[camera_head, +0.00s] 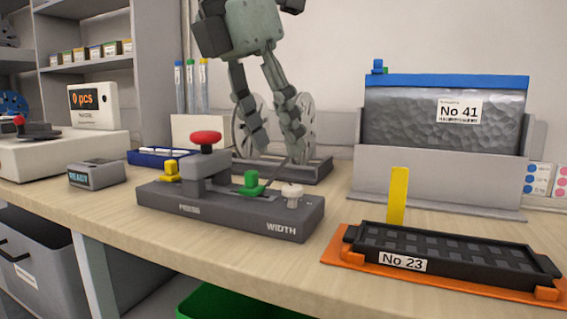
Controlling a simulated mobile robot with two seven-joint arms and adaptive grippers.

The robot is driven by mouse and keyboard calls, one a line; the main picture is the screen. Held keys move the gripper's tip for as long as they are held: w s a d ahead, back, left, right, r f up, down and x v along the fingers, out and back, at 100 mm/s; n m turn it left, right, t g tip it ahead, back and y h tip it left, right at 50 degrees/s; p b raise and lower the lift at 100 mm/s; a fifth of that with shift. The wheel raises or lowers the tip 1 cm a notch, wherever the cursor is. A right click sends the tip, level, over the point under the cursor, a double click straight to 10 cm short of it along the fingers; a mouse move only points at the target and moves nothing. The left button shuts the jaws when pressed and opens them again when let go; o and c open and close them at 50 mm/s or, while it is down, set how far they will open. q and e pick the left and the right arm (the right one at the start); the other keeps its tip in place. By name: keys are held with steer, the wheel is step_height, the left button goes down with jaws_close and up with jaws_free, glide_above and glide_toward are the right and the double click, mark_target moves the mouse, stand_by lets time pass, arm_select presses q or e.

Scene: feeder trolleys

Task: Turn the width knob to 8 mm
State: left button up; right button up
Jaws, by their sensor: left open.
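The width knob (292,193) is a small pale knob at the right end of a dark grey base (230,211), above the printed word WIDTH. Its pointer setting is too small to read. The base also carries a red-topped press (205,139), a yellow part (171,169) and a green part (251,184). My left gripper (272,140) hangs above and behind the base, fingers pointing down and apart. It is open and empty, higher than the knob and slightly left of it. My right gripper is not in view.
A black tray (436,272) labelled No 23 lies on an orange plate at the front right, with a yellow upright (398,195) behind it. A grey bin (440,115) labelled No 41 stands back right. Reels stand behind my gripper. A READY display (97,175) sits left.

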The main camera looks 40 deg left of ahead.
arm_select(q)
steer(key=v, duration=0.5)
stand_by(0.5)
